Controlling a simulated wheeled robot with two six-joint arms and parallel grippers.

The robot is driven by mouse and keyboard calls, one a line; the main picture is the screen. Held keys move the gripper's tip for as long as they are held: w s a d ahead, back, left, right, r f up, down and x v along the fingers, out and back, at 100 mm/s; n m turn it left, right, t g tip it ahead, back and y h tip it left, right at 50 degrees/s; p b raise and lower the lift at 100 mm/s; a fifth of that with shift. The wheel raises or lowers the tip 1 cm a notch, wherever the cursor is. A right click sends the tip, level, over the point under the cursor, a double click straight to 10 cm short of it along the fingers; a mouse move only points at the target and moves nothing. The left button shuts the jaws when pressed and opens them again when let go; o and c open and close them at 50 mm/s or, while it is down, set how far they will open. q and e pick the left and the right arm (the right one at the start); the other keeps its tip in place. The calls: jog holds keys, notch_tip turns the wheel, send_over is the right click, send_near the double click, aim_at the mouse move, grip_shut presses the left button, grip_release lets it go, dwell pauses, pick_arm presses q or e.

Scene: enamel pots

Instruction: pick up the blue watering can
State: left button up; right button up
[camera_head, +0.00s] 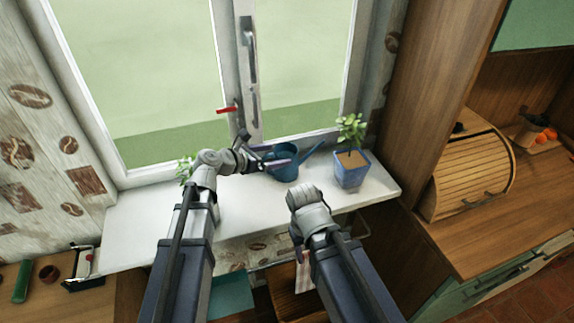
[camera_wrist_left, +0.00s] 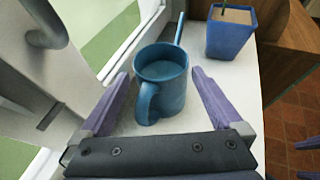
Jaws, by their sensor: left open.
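The blue watering can (camera_head: 287,170) stands on the white windowsill, its spout pointing up and right. My left gripper (camera_head: 268,158) is open at its left side. In the left wrist view the can (camera_wrist_left: 162,72) stands upright between the two purple fingers of this gripper (camera_wrist_left: 160,78), with a gap on each side. Its handle faces the gripper and its spout points away. My right wrist is in front of the sill's edge in the head view, its fingers hidden there. Two separated purple fingertips of the right gripper (camera_wrist_left: 307,160) show at the right edge of the wrist view.
A blue square pot with a plant (camera_head: 351,170) stands right of the can; another plant (camera_head: 186,168) is behind my left wrist. The window handle (camera_head: 249,50) and frame rise close behind. A wooden bread box (camera_head: 467,176) is at right. The sill's left part is clear.

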aim_at(294, 152)
pick_arm(q)
jog(key=shift+b+x, duration=1)
jog(key=shift+x, duration=1.35)
jog(key=shift+w+d+f, duration=0.2)
jog(key=shift+d+f, duration=0.05)
jog(key=shift+d, duration=0.05)
jog(key=shift+c, duration=0.2)
jog(key=shift+s, duration=0.1)
grip_shut()
jog(key=shift+r, duration=0.3)
